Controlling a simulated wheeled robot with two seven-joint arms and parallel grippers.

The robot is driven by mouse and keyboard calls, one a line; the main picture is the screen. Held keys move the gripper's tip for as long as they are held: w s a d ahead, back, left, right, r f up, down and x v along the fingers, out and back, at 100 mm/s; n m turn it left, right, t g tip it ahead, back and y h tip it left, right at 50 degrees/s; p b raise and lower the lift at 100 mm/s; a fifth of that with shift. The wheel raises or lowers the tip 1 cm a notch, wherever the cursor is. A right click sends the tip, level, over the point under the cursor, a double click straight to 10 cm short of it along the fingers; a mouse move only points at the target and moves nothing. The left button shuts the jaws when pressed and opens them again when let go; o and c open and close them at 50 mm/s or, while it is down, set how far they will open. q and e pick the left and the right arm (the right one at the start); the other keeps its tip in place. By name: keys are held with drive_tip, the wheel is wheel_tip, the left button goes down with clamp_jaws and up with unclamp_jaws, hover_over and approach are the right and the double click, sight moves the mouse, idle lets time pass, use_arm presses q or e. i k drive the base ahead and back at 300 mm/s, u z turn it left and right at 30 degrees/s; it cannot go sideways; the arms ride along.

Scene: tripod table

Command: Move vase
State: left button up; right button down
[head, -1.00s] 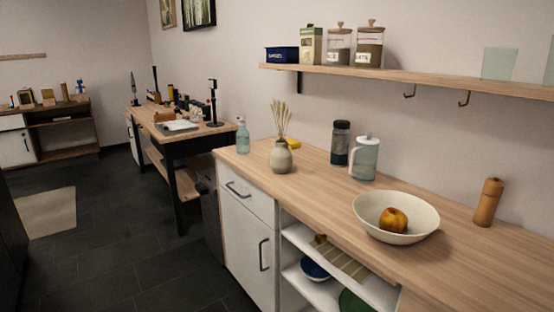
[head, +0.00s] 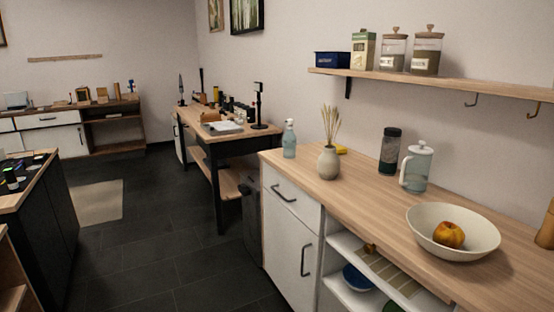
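A small round grey-beige vase (head: 328,162) with dried stalks (head: 331,122) in it stands upright on the wooden counter (head: 375,195), near its far left end. A spray bottle (head: 289,139) stands to its left and a yellow object (head: 341,150) lies just behind it, partly hidden. Neither of my grippers shows in the head view.
The counter also holds a dark-lidded jar (head: 390,151), a glass pitcher (head: 416,167), and a white bowl (head: 476,233) with an apple (head: 449,234). A wall shelf (head: 440,83) hangs above. Dark floor (head: 150,240) lies open between the counter and a black cabinet (head: 45,215).

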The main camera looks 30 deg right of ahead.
sight(328, 167)
drive_tip(key=i, duration=3)
drive_tip(key=z, duration=0.65)
